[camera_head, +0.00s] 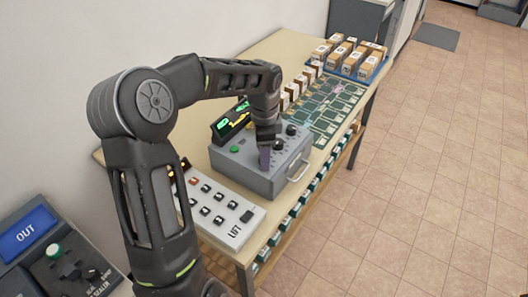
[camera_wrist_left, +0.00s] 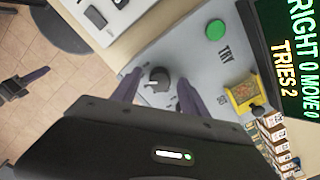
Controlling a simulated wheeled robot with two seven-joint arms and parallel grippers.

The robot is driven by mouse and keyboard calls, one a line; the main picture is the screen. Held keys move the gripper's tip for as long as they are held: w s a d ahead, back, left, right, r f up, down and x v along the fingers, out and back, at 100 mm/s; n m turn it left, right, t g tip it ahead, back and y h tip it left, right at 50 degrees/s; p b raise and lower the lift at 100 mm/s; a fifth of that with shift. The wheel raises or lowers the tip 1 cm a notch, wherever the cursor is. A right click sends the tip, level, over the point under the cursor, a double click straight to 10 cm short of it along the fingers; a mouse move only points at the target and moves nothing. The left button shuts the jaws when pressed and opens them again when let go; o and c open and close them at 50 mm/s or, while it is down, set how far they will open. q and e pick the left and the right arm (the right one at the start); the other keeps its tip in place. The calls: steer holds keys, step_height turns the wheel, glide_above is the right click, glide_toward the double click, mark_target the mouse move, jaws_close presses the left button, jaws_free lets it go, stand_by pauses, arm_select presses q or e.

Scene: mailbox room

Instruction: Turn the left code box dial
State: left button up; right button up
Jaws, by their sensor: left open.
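The grey code box (camera_head: 262,182) sits on the table, with a green button (camera_head: 234,149) and two dark dials (camera_head: 278,144) (camera_head: 291,130) showing in the head view. My left gripper (camera_head: 265,157) points down over the box and hides the left dial there. In the left wrist view, that dark dial (camera_wrist_left: 156,79) shows between the two purple fingers of my open left gripper (camera_wrist_left: 158,92). I cannot tell whether the fingers touch it. Part of what looks like my right gripper (camera_wrist_left: 22,84) shows at the left edge of the wrist view, over the floor.
The display (camera_wrist_left: 285,45) reads "RIGHT 0 MOVE 0 TRIES 2". A white button panel (camera_head: 222,209) lies nearer on the table. Green cards (camera_head: 322,108) and a blue tray of small boxes (camera_head: 349,66) lie beyond. Tiled floor at the right is clear.

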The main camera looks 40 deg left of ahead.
arm_select(q)
jaws_close()
stand_by(0.6)
